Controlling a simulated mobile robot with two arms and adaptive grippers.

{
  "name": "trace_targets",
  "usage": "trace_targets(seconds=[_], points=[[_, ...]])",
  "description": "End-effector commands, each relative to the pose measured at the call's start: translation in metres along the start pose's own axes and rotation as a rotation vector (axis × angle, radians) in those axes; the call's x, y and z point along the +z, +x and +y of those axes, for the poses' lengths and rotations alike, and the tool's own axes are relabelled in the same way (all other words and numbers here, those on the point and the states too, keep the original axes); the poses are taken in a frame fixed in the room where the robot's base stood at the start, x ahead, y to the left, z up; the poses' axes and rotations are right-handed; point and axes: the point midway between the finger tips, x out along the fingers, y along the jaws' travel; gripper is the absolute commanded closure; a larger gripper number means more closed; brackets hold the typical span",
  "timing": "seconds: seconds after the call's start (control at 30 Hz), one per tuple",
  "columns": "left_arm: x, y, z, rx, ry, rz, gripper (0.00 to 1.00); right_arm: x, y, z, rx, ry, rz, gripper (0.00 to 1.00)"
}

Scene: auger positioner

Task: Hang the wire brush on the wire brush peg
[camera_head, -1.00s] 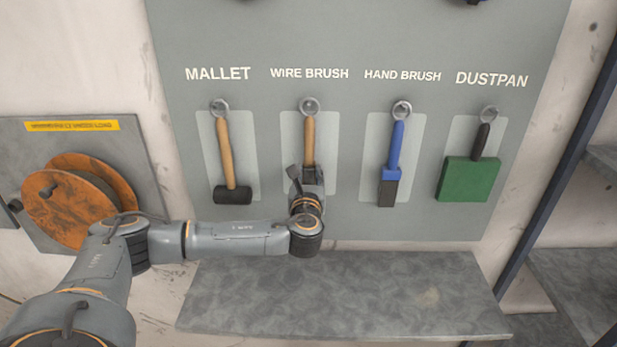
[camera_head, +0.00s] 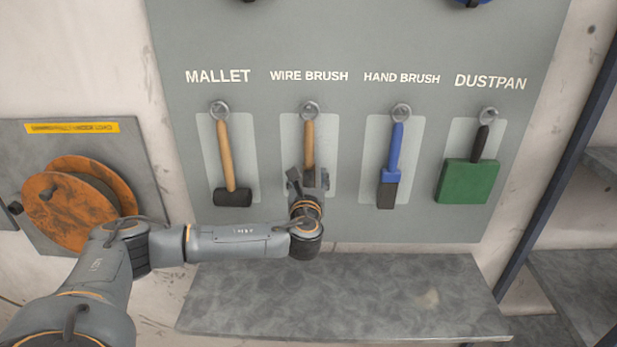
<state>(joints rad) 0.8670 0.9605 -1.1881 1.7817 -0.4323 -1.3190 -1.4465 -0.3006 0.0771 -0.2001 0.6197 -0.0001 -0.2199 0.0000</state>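The wire brush (camera_head: 309,140) has a wooden handle and a dark lower end. It hangs upright on the panel under the WIRE BRUSH label, with its ring at the wire brush peg (camera_head: 309,109). My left gripper (camera_head: 308,180) is at the brush's lower end. Its fingers stand apart, one on each side of the dark part, and look open. The gripper partly hides the bottom of the brush. My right gripper is not in view.
A mallet (camera_head: 226,155) hangs to the left. A blue hand brush (camera_head: 394,150) and a green dustpan (camera_head: 468,181) hang to the right. A grey shelf (camera_head: 350,295) lies below the panel. An orange reel (camera_head: 70,208) is at the left.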

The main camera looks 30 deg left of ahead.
Motion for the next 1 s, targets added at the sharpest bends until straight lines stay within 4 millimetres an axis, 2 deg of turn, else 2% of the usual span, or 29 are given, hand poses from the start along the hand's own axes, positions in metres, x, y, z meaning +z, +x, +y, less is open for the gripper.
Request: trace_targets(seconds=[0.27,0.37,0.73,0.9,1.0], points=[[-0.001,-0.005,0.0,-0.001,0.001,0.002,0.42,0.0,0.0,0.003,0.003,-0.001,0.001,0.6],[-0.002,-0.018,0.0,-0.002,0.001,0.003,0.42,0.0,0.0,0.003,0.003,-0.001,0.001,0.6],[-0.001,-0.094,0.0,-0.003,-0.001,0.003,0.42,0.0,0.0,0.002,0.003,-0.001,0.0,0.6],[-0.001,-0.114,0.0,-0.002,0.0,0.001,0.42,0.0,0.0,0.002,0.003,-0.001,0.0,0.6],[-0.001,-0.119,0.0,0.0,0.0,0.001,0.42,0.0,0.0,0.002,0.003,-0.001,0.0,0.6]])
